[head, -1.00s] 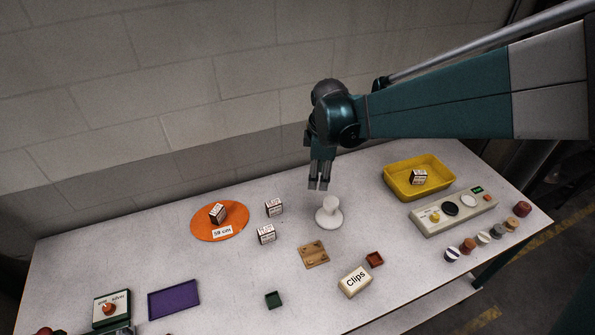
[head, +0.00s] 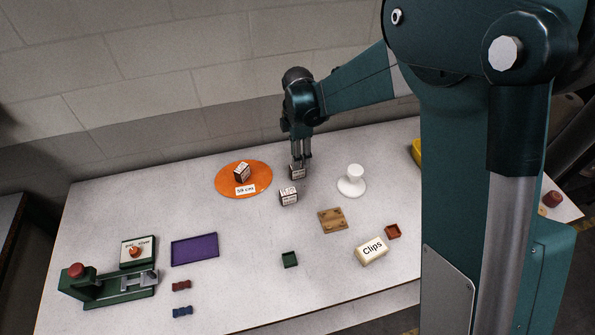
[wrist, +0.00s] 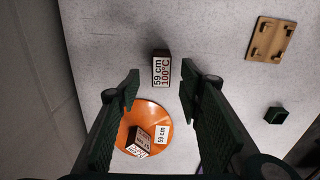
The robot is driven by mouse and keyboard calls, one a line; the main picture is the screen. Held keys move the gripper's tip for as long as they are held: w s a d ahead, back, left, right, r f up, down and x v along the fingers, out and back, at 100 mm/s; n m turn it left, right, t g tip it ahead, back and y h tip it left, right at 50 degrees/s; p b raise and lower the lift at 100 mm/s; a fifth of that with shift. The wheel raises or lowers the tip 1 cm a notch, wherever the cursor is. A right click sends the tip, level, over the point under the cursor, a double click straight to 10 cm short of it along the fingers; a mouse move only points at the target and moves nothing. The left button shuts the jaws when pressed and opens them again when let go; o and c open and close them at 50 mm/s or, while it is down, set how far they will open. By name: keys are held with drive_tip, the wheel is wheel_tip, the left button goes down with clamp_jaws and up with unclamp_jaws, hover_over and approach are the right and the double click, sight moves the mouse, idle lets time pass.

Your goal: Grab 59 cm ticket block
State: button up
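A small dark block with a white label reading "59 cm 100°C" (wrist: 161,70) stands on the table. In the wrist view it lies between my gripper's fingertips (wrist: 161,72), with a gap on both sides. In the head view my gripper (head: 300,158) points down just above this block (head: 297,173), fingers partly covering it; I cannot tell whether the tips reach beside it. My gripper is open and empty. A second block (head: 288,196) stands nearer the front, its label too small to read. A third block (head: 242,172) sits on the orange disc (head: 260,181), marked "59 cm".
A white stand (head: 352,184) is right of the gripper. A wooden plate (head: 332,221), green tray (head: 290,260), red tray (head: 393,231) and Clips box (head: 371,252) lie nearer. A purple tray (head: 195,249) and green press (head: 110,285) are at left. My arm hides much of the right side.

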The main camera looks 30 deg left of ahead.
drive_tip(key=shift+f, duration=1.25)
drive_tip(key=shift+s+f, duration=0.15)
drive_tip(key=shift+f, duration=2.5)
drive_tip(key=c, duration=1)
drive_tip(key=shift+r, duration=0.15)
drive_tip(key=shift+r, duration=4.9)
